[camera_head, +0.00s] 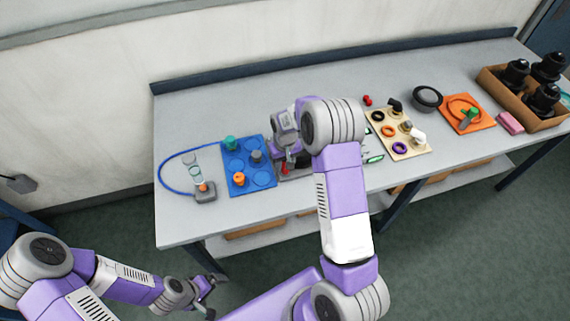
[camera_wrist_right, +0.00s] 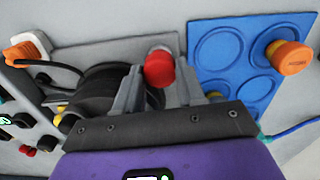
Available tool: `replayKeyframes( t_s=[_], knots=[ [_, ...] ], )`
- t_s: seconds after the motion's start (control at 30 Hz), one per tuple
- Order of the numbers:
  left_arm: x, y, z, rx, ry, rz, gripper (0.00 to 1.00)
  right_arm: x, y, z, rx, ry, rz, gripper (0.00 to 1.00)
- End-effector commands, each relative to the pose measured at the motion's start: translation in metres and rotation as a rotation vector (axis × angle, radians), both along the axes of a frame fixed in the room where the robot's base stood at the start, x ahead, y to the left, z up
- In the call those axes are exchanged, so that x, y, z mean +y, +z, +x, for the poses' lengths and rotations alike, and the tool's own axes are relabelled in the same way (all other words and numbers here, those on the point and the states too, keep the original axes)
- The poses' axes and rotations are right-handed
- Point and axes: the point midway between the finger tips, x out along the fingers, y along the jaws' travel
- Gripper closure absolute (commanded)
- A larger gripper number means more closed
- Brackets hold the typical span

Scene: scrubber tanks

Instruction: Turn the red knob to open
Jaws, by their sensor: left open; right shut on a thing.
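The red knob (camera_wrist_right: 159,68) sits between the two fingers of my right gripper (camera_wrist_right: 160,90) in the wrist view, and the gripper is shut on it. The knob is on a grey plate (camera_wrist_right: 125,52) with a black round part beside it. In the head view a bit of the red knob (camera_head: 285,169) shows under my right gripper (camera_head: 290,158), and my right arm hides most of the grey plate. My left gripper (camera_head: 206,291) is open and empty, low and in front of the table.
A beige board (camera_head: 398,135), an orange board (camera_head: 466,113) and a brown box (camera_head: 525,104) stand to the right. The table's back is clear.

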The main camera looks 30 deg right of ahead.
Motion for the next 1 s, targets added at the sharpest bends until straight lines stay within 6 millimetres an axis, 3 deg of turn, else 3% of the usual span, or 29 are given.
replayKeyframes(
  t_s=[0.3, 0.8, 0.83, 1.0],
  knots=[
    [0.0000, -0.0034, 0.0001, 0.000, 0.000, 0.000, 0.00, 0.0000, 0.0003, 0.0000, 0.000, 0.108, 0.000, 0.91],
    [0.0000, -0.0036, 0.0000, 0.000, 0.000, 0.000, 0.00, -0.0002, 0.0004, 0.0000, 0.000, 0.128, -0.001, 0.91],
    [0.0000, -0.0036, 0.0000, 0.000, 0.000, 0.000, 0.00, -0.0002, 0.0004, 0.0000, 0.000, 0.128, -0.001, 0.59],
    [0.0000, -0.0036, 0.0000, 0.000, 0.000, 0.000, 0.00, -0.0001, 0.0003, 0.0000, 0.000, 0.127, -0.001, 0.35]
  ],
)
